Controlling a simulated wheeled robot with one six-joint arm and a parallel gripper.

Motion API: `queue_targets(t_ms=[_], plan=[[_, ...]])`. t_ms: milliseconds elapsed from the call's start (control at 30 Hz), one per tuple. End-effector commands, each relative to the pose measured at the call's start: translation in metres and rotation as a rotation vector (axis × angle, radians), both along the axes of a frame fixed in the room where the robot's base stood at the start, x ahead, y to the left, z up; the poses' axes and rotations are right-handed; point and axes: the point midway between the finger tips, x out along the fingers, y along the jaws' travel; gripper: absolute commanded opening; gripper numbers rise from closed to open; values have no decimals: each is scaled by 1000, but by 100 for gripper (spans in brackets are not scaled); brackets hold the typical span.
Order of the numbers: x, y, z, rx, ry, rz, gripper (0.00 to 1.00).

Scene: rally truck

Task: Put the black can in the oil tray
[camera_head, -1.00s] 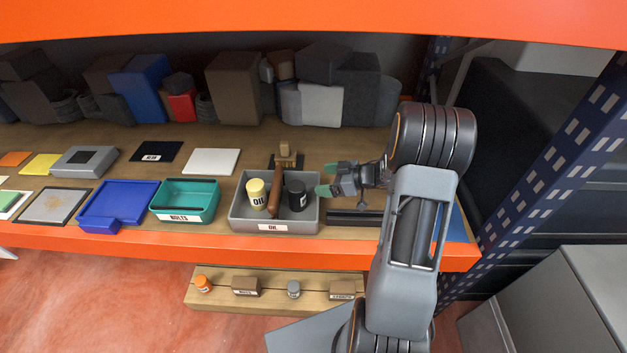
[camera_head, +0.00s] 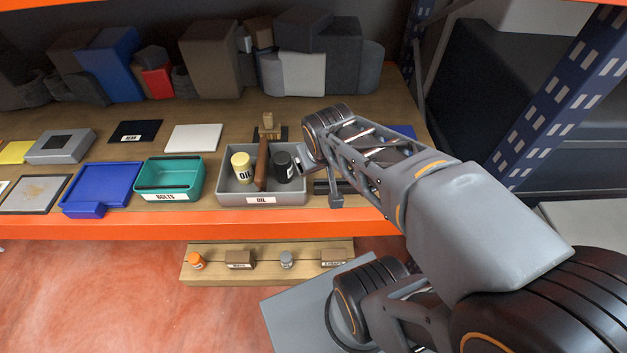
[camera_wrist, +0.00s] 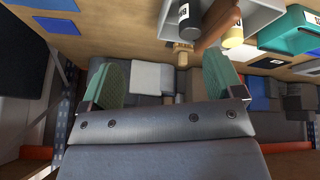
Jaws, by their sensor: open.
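A cream can marked OIL (camera_head: 241,168) stands left of the divider. In the wrist view the black can (camera_wrist: 189,14) shows at the top, beyond my fingertips. My gripper (camera_wrist: 160,85) is open, with its two green fingers spread and nothing between them. In the head view it is mostly hidden behind my arm, just right of the tray. It is apart from the black can in the wrist view.
A teal bolts tray (camera_head: 171,179) and a blue tray (camera_head: 101,186) stand left of the oil tray. Dark and grey boxes (camera_head: 325,60) line the shelf's back. A blue upright (camera_head: 566,110) stands at right.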

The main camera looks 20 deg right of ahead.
Motion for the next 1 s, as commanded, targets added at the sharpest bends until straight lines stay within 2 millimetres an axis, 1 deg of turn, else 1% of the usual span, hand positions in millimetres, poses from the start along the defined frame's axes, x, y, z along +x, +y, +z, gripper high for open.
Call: queue_targets(t_ms=[33,100,200,267,633,700,767,1000], plan=[[-14,11,0,37,37,7,87],[-29,22,-1,78,85,16,87],[-42,33,-3,117,127,25,87],[-46,36,-3,127,141,29,87],[-47,36,-3,132,146,29,87],[-47,36,11,131,139,29,87],[-47,36,19,130,133,30,87],[-47,36,21,130,130,30,87]])
